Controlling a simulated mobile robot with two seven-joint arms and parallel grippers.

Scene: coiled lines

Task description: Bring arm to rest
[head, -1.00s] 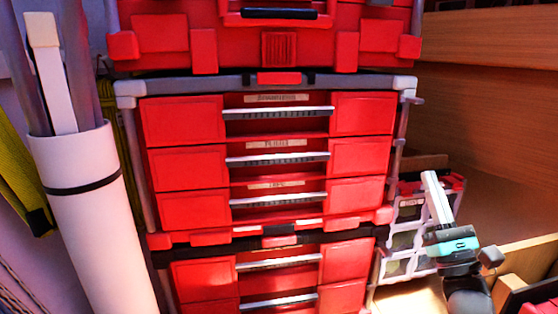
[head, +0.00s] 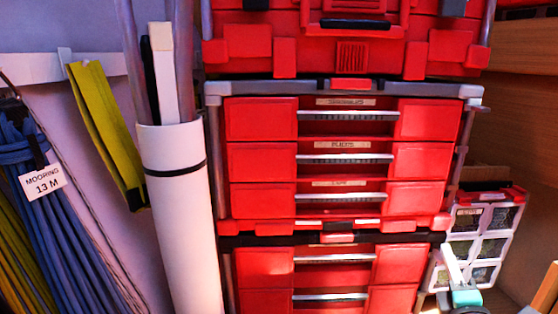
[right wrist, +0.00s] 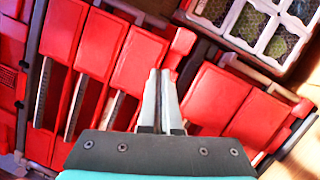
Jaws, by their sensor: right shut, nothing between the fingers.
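My right gripper (head: 452,268) is at the lower right of the head view, its white fingers up in front of a small organizer case. In the right wrist view its fingers (right wrist: 159,85) are together with nothing between them. Behind them is the red drawer unit (right wrist: 130,62), which they do not visibly hold. The red drawer unit (head: 262,160) stands in the middle of the head view, its drawers with metal handles. My left gripper does not show.
A white tube (head: 180,220) holding long poles stands left of the drawers. A yellow strap (head: 105,125) and blue coiled lines (head: 70,235) with a mooring tag (head: 42,183) hang at the left. The organizer case (head: 480,235) and wooden boards (head: 525,120) are at the right.

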